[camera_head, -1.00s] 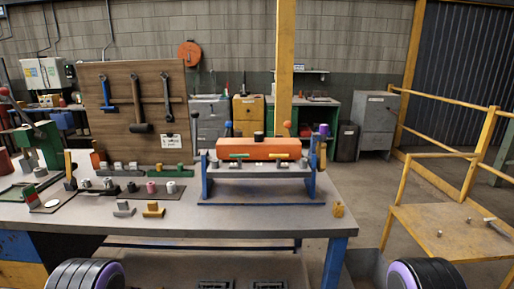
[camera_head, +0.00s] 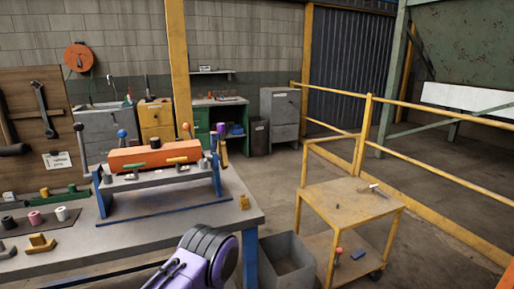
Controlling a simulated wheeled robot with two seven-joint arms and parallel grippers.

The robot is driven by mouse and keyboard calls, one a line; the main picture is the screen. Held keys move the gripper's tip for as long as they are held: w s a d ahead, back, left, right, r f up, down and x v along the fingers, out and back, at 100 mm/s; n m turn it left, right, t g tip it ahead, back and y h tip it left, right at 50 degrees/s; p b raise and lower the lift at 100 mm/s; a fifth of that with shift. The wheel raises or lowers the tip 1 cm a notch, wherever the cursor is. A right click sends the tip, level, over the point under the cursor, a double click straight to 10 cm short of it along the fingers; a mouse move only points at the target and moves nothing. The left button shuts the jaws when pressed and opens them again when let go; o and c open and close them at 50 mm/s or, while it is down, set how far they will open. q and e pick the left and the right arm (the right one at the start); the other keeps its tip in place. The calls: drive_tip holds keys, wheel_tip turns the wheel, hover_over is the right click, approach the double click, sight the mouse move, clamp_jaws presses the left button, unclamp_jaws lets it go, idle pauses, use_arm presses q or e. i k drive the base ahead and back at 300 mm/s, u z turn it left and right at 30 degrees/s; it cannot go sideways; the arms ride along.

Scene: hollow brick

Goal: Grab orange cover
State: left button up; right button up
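The orange cover (camera_head: 140,157), a long block with slanted edges, sits on a raised grey fixture with blue legs (camera_head: 103,196) on the workbench at the left. A dark knob stands on its top, and a green and a yellow handle lie along its front side. Neither gripper shows in the head view. Only a dark and purple part of my own arm shows at the bottom centre, apart from the cover.
A yellow cart (camera_head: 347,201) with railings stands right of the workbench (camera_head: 170,225). A grey open bin (camera_head: 286,262) is on the floor between them. Small metal parts and a yellow block (camera_head: 40,244) lie on the bench's left. The floor at far right is mostly clear.

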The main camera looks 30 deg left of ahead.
sight(156, 155)
drive_tip(key=z, duration=1.65)
drive_tip(key=k, duration=1.35)
drive_tip(key=u, duration=1.7)
